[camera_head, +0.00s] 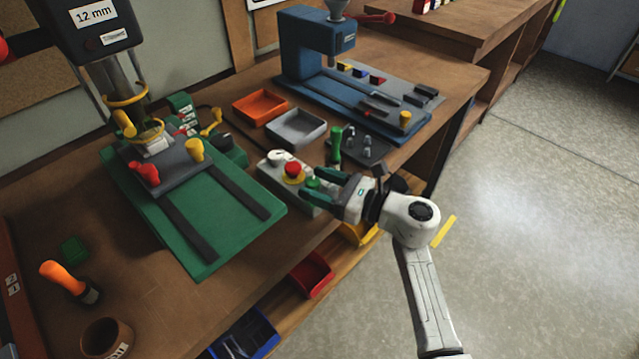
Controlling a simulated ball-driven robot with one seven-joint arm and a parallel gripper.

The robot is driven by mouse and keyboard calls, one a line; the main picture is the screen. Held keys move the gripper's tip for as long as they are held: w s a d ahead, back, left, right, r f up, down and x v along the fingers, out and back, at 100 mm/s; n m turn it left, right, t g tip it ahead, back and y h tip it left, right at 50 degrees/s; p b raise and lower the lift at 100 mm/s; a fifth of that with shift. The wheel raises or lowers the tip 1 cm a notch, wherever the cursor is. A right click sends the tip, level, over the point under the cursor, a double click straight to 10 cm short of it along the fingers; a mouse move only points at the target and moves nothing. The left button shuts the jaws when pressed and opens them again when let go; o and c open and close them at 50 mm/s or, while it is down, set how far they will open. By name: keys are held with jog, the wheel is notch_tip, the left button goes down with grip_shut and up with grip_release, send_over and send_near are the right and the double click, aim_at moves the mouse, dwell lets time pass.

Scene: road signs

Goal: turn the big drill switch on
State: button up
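A grey control box (270,176) stands on the bench right of the green drill base. It carries a white knob (276,157), a red button on a yellow ring (292,170) and a green button (313,183). My gripper (313,186) comes from the right, its green-tipped fingers apart on either side of the green button. I cannot tell whether they touch it. The large drill press (92,30), labelled "12 mm", stands at the left on its green base (190,258). Which control is the big drill switch is not readable.
A blue machine (308,45) stands at the back. An orange tray (260,106), a grey tray (296,128) and a green-handled tool (335,143) lie near the box. An orange-handled screwdriver (62,277) and a brown cup (106,338) are at front left. Open floor is at right.

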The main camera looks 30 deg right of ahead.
jog(key=b+v, duration=0.2)
jog(key=v, duration=0.9)
jog(key=shift+w, duration=0.1)
dwell(0.4)
